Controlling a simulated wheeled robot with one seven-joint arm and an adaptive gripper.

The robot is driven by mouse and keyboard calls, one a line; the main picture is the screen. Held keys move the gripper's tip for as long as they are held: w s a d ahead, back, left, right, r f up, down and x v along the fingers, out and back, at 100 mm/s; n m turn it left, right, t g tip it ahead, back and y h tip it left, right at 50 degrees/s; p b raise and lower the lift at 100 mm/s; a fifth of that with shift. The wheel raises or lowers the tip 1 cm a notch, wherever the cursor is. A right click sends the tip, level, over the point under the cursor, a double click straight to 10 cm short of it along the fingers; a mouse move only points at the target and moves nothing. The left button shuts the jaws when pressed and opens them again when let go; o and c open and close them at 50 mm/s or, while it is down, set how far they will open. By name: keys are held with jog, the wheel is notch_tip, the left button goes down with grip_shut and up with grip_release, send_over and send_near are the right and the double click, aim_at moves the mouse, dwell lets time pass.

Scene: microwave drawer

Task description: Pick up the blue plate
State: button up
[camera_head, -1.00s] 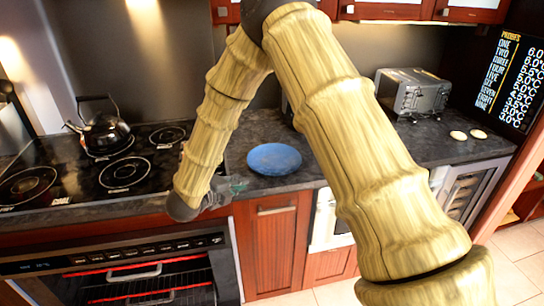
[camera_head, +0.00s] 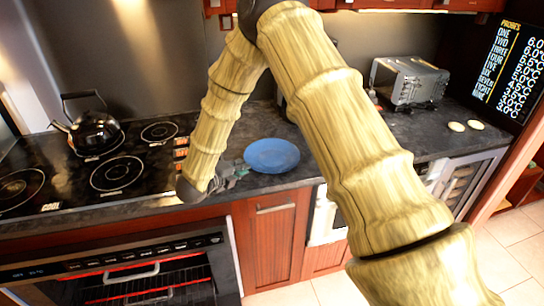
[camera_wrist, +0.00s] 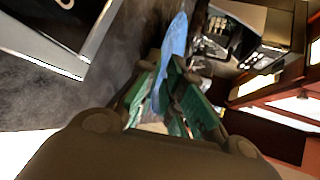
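The blue plate (camera_head: 272,155) lies on the dark counter to the right of the stove in the head view. My gripper (camera_head: 240,174) is low over the counter at the plate's left front edge, partly hidden by my wrist. In the wrist view the plate (camera_wrist: 176,38) shows nearly edge-on, straight beyond the green-padded fingers of my gripper (camera_wrist: 160,92). The fingers stand apart, with the plate's near edge at or between their tips. I cannot tell whether they touch it.
A black kettle (camera_head: 97,133) stands on the stove (camera_head: 116,174) at the left. A silver toaster oven (camera_head: 410,82) and two small pale round things (camera_head: 465,126) are on the counter at the right. My arm hides part of the counter behind the plate.

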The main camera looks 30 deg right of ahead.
jog(key=shift+w+d+f+p, duration=0.1)
jog(key=shift+w+d+p, duration=0.05)
jog(key=shift+d+p, duration=0.45)
jog(key=shift+p+x, duration=0.7)
jog(key=shift+x, duration=1.2)
jog(key=shift+f, duration=0.15)
grip_shut()
